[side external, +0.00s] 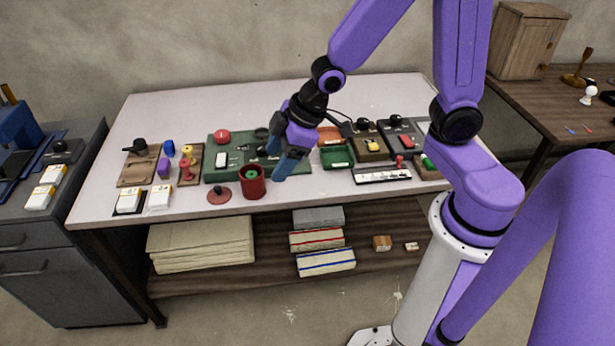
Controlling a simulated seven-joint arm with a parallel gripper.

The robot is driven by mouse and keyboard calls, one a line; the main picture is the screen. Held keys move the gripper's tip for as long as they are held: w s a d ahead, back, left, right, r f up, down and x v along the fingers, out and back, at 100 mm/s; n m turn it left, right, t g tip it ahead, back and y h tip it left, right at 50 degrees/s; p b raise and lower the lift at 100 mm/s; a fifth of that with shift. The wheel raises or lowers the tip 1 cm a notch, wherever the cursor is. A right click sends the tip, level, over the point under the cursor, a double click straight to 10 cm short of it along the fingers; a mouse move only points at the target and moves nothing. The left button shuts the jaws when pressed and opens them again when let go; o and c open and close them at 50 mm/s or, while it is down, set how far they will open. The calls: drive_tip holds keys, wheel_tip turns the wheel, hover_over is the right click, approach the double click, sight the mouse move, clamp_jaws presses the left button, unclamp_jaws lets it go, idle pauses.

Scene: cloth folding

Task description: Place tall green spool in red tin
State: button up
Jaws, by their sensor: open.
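The red tin (252,190) stands upright near the front edge of the white table, left of my gripper. A green spool (251,174) shows inside the tin's mouth; the tin's wall hides its lower part, so its height cannot be told. My gripper (279,176) is open, just right of the tin and pointing down. It looks apart from the spool, but its exact gap to the tin is hard to tell.
A dark green board (212,174) with parts lies behind the tin. A flat reddish disc (219,197) is left of it. A green tray (337,156), a white strip (383,175) and small boxes crowd the right. The table's back is clear.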

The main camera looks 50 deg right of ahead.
drive_tip(key=s+d+r+n+g+h, duration=0.1)
drive_tip(key=s+d+r+g, duration=0.1)
drive_tip(key=s, duration=0.8)
drive_tip(key=s+d+r+n+g+h, duration=0.1)
drive_tip(key=s+d+r+g, duration=0.1)
drive_tip(key=s, duration=0.8)
drive_tip(key=shift+s+d+r+h, duration=0.3)
drive_tip(key=shift+s+d+r, duration=0.05)
drive_tip(key=shift+d+r, duration=0.35)
